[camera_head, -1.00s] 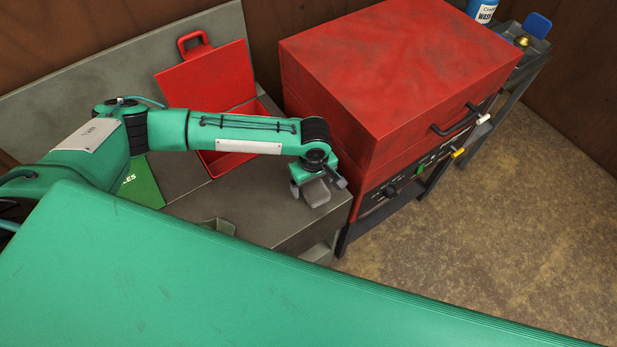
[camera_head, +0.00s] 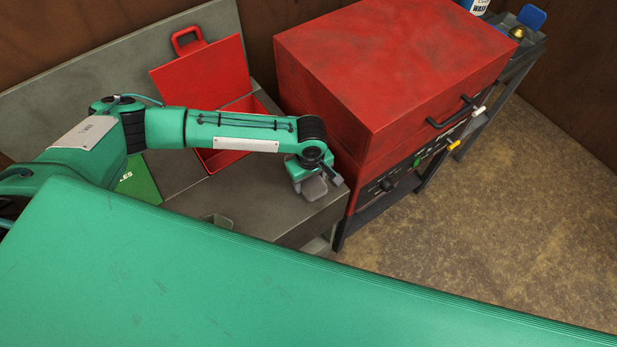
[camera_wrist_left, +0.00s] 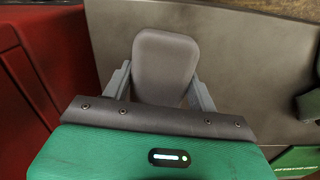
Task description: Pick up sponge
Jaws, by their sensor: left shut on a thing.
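The sponge (camera_wrist_left: 165,62), a grey block with rounded corners, sits between the two grey fingers of my left gripper (camera_wrist_left: 161,90) in the left wrist view. The fingers are shut on its sides. In the head view the sponge (camera_head: 314,187) shows small at the end of my left arm, by the right end of the grey workbench (camera_head: 262,218). My left gripper (camera_head: 315,184) points down there. I cannot tell whether the sponge touches the bench top. My right gripper is not in view.
A large red cabinet (camera_head: 385,75) stands close to the right of the gripper. An open red toolbox (camera_head: 205,78) and a green box (camera_head: 137,182) are on the bench behind and left. A dark cart (camera_head: 505,80) with a wax bottle (camera_head: 474,5) is farther back.

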